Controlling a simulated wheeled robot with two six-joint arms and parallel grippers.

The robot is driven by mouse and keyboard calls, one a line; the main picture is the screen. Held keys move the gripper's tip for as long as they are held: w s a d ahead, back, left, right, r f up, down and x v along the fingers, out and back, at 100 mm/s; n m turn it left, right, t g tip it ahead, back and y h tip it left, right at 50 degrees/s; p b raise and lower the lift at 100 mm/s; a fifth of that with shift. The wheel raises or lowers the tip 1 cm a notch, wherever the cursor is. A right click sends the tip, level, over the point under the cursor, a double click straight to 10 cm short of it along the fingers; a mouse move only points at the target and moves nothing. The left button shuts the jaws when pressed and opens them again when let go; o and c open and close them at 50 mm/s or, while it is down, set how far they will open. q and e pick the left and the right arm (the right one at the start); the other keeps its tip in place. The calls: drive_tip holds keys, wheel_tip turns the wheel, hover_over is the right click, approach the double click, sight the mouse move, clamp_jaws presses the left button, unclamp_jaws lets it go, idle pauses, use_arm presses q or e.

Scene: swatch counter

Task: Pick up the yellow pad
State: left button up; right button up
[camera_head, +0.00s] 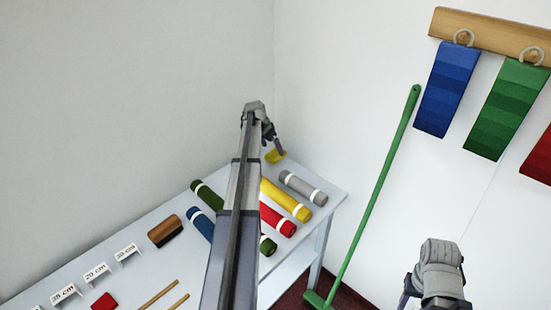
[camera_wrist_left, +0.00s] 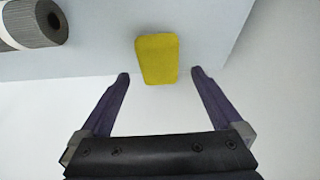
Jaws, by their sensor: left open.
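The yellow pad (camera_head: 275,156) lies at the far end of the pale counter in the head view, by the wall. In the left wrist view the yellow pad (camera_wrist_left: 157,58) is a small block just ahead of the fingertips, between their lines. My left gripper (camera_wrist_left: 160,73) is open and empty, with one finger on each side of the pad's near end and a gap to both. In the head view my left gripper (camera_head: 274,146) is right at the pad and partly covers it. Part of my right arm shows at the bottom right; its fingertips are not clear.
Grey (camera_head: 303,188), yellow (camera_head: 286,200), red (camera_head: 277,220), blue (camera_head: 201,223) and green rolls lie on the counter (camera_head: 130,262). The grey roll (camera_wrist_left: 32,24) is at the upper left in the wrist view. A green broom (camera_head: 376,195) leans on the wall. Swatches hang at right.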

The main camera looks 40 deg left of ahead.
sight(275, 153)
use_arm(q)
drive_tip(key=b+x, duration=0.3)
drive_tip(key=x, duration=0.1)
drive_tip(key=shift+w+f, duration=0.1)
drive_tip(key=shift+f, duration=0.1)
drive_tip(key=shift+r, duration=0.1)
drive_tip(key=c, duration=1.3)
drive_tip(key=shift+o, duration=0.2)
wheel_tip(275, 153, up, 10)
drive_tip(key=p, duration=0.9)
drive_tip(key=shift+p, duration=0.4)
